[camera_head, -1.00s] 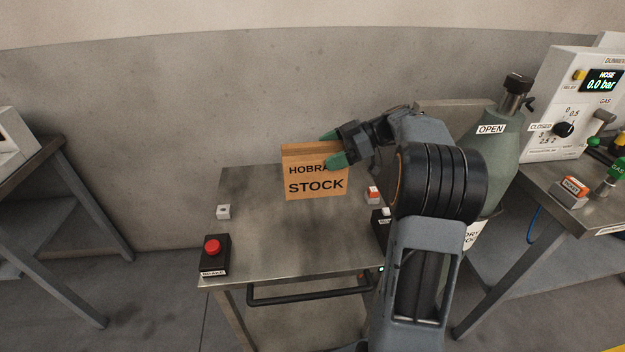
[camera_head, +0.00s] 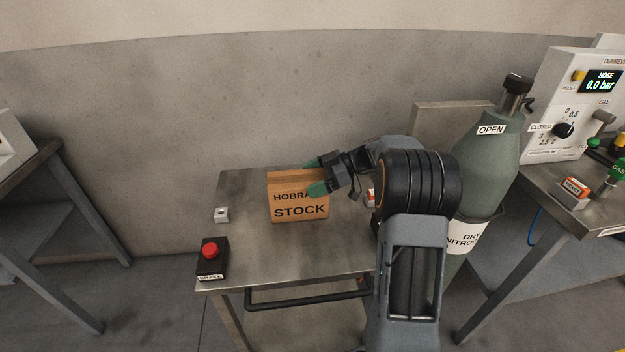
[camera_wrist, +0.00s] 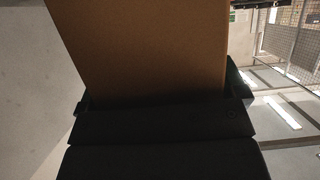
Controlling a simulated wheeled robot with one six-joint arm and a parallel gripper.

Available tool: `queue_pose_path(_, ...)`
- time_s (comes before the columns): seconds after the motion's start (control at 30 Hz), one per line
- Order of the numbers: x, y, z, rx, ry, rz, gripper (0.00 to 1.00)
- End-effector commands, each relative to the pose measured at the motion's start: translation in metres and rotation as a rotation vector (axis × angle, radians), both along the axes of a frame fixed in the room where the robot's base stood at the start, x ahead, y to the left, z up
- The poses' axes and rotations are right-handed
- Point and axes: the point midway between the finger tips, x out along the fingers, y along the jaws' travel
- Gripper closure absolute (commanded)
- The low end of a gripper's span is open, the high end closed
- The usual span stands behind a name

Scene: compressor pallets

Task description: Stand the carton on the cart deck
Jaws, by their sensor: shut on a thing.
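The carton (camera_head: 299,208) is an orange-brown box marked STOCK in the head view. It is upright over the middle of the metal cart deck (camera_head: 250,262). I cannot tell whether its base touches the deck or hangs just above it. My gripper (camera_head: 313,178) has its green-tipped fingers shut on the carton's upper part, reaching in from the right. In the wrist view the carton (camera_wrist: 150,45) fills the middle between the dark fingers. The lettering is partly covered by a fingertip.
A green nitrogen cylinder (camera_head: 490,150) stands to the right of my arm. The deck's front is clear.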

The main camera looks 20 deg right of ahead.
Motion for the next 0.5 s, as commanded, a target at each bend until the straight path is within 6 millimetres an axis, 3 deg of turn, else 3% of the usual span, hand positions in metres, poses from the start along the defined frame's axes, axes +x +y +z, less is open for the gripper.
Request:
queue_pose_path(0.37, 0.0002, -0.0001, -0.0022, 0.000, -0.003, 0.000, 0.71)
queue_pose_path(0.4, 0.0000, -0.0001, -0.0015, 0.000, -0.001, 0.000, 0.06)
queue_pose_path(0.5, 0.0000, -0.0001, -0.0013, 0.000, -0.001, 0.000, 0.00)
